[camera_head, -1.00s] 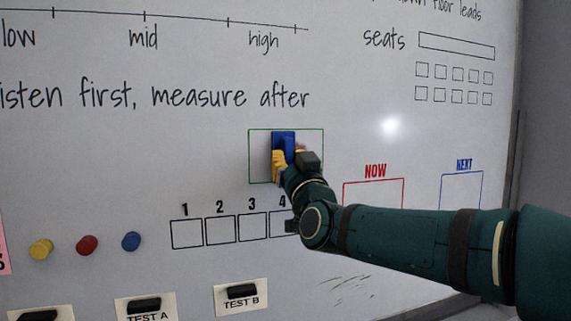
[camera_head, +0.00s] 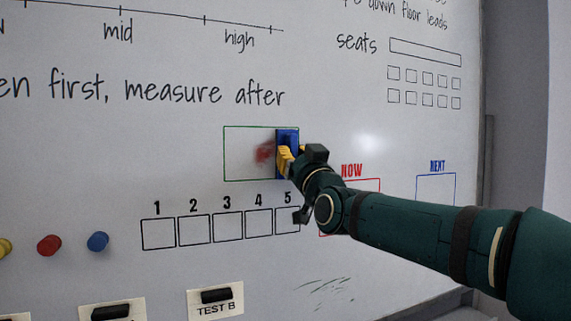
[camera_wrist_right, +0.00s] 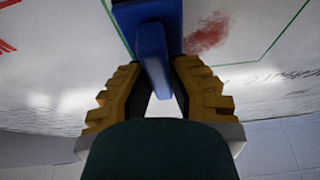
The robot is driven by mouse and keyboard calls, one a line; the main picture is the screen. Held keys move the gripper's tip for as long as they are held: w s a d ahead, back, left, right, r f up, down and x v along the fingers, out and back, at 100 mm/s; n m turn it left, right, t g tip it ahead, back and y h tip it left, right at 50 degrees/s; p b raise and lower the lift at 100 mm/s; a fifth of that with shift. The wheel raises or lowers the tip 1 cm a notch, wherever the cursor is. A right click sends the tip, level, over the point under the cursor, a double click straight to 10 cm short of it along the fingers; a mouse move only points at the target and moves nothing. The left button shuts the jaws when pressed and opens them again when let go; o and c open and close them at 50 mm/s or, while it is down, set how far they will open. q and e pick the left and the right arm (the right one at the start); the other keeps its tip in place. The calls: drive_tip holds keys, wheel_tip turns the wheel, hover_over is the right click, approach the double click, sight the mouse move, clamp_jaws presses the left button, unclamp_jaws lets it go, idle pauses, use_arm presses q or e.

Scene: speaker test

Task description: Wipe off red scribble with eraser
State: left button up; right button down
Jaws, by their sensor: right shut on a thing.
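The red scribble (camera_head: 265,151) shows as a smeared, faded red patch inside a green-outlined box (camera_head: 224,153) on the whiteboard. It also shows in the right wrist view (camera_wrist_right: 208,34), to the right of the eraser. The blue eraser (camera_head: 287,138) stands upright at the right edge of the green box, against or very close to the board. My right gripper (camera_head: 287,160) has yellow fingers and is shut on the eraser's blue handle, which also shows in the wrist view (camera_wrist_right: 153,60). The eraser's wiping face is hidden. My left gripper is not in view.
Numbered squares (camera_head: 226,227) are drawn below the green box. Red and blue magnets (camera_head: 97,242) sit at the lower left. A TEST B label (camera_head: 215,304) with a black clip is below. Red NOW and blue NEXT boxes (camera_head: 436,188) are at the right.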

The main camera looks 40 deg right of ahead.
drive_tip(key=shift+d+b, duration=0.1)
drive_tip(key=shift+b, duration=0.2)
drive_tip(key=shift+w+a+p, duration=0.25)
drive_tip(key=shift+a, duration=0.55)
drive_tip(key=shift+w+a+p, duration=0.2)
drive_tip(key=shift+a+p, duration=0.05)
drive_tip(key=shift+a, duration=0.55)
drive_tip(key=shift+w+a+p, duration=0.2)
drive_tip(key=shift+a+p, duration=0.2)
drive_tip(key=shift+a, duration=0.6)
drive_tip(key=shift+w+a+p, duration=0.2)
drive_tip(key=shift+a+p, duration=0.2)
drive_tip(key=shift+a, duration=0.55)
drive_tip(key=shift+s, duration=0.1)
drive_tip(key=shift+s+a+b, duration=0.25)
drive_tip(key=shift+s+b, duration=0.05)
drive_tip(key=shift+s, duration=0.65)
drive_tip(key=shift+s+a+b, duration=0.2)
drive_tip(key=shift+s+b, duration=0.15)
drive_tip(key=shift+s, duration=0.55)
drive_tip(key=shift+s+a+b, duration=0.25)
drive_tip(key=shift+s+b, duration=0.05)
drive_tip(key=shift+s, duration=0.65)
drive_tip(key=s, duration=0.3)
drive_tip(key=shift+a+b, duration=0.3)
drive_tip(key=shift+a, duration=0.05)
